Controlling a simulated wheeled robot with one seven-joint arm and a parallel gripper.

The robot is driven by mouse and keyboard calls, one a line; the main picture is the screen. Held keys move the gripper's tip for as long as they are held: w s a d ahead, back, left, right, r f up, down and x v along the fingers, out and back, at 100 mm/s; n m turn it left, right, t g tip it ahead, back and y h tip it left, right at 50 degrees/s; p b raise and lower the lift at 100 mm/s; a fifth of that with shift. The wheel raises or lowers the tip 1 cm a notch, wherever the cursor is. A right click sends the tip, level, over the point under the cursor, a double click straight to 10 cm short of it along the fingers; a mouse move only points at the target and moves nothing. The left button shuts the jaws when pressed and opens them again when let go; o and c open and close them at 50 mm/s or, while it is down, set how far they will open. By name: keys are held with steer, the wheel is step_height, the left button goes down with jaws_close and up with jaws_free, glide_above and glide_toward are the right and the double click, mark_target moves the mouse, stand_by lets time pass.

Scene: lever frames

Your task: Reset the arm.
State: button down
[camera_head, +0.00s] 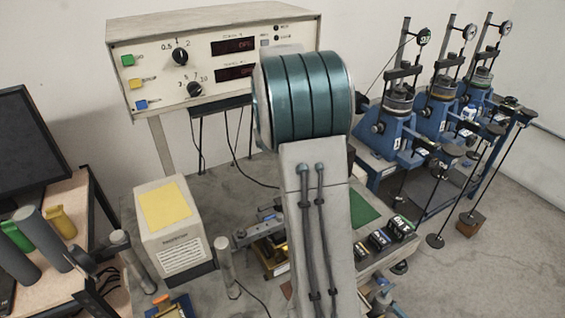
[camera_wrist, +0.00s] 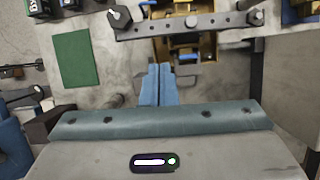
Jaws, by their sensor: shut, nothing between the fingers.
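My gripper (camera_wrist: 158,86) shows in the wrist view as two blue fingers lying close together, shut with nothing between them. It points over the grey bench top (camera_wrist: 112,88), toward a brass and dark metal fixture with a drilled bar (camera_wrist: 190,24). In the head view my arm rises through the middle of the picture and hides part of the bench. My gripper does not show there. Whether the fingers touch the bench cannot be told.
A control box (camera_head: 215,60) with knobs and displays stands behind my arm. A white box with a yellow top (camera_head: 165,208) is left. A green mat (camera_wrist: 77,59) lies beside the fixture. Blue lever frames (camera_head: 390,138) stand at right. A monitor (camera_head: 35,140) is far left.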

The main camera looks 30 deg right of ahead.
steer(key=shift+a+r, duration=0.1)
steer(key=shift+r, duration=0.05)
steer(key=s+a+f+t+b, duration=0.2)
steer(key=s+a+t+b, duration=0.2)
steer(key=s+a+t, duration=0.4)
steer(key=s+a, duration=0.7)
steer(key=s, duration=0.2)
steer(key=shift+s, duration=0.25)
steer(key=shift+d+f, duration=0.1)
